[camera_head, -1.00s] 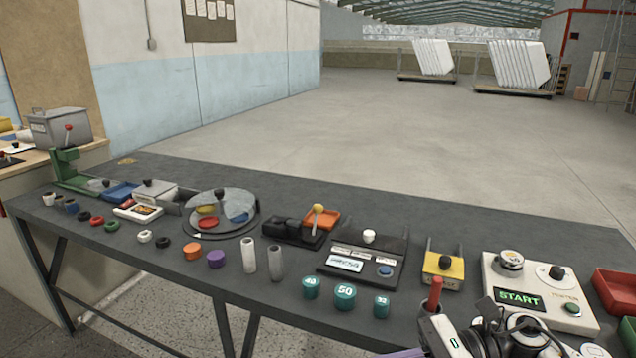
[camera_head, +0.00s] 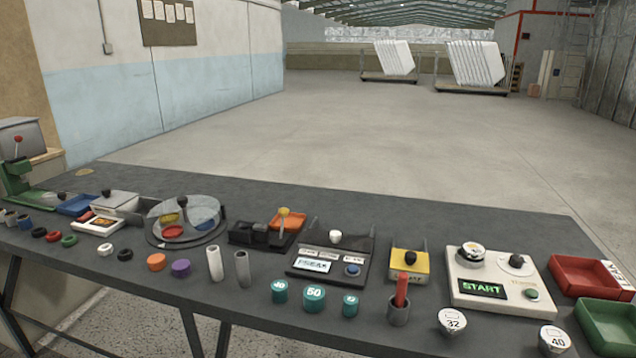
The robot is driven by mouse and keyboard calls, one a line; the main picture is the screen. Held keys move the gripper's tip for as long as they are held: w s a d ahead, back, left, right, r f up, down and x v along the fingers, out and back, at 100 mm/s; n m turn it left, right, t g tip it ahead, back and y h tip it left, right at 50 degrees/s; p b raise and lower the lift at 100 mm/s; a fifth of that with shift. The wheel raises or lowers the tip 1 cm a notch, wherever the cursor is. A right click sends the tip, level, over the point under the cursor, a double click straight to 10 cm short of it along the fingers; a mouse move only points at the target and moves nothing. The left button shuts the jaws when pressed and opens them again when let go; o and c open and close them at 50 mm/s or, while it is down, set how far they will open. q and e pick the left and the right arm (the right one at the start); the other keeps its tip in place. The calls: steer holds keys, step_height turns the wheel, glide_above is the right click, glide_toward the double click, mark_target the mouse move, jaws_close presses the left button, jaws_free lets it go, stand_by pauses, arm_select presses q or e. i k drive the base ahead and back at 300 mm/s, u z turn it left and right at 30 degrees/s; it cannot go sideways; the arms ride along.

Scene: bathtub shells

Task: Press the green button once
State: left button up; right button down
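Nothing covers the button. Neither of my grippers is in view.
On the dark table (camera_head: 330,190), a red tray (camera_head: 588,290) and a green tray (camera_head: 612,335) lie right of the box. A grey cup with a red stick (camera_head: 400,305) stands left.

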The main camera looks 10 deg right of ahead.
mark_target(531, 293)
steer(key=z, duration=1.5)
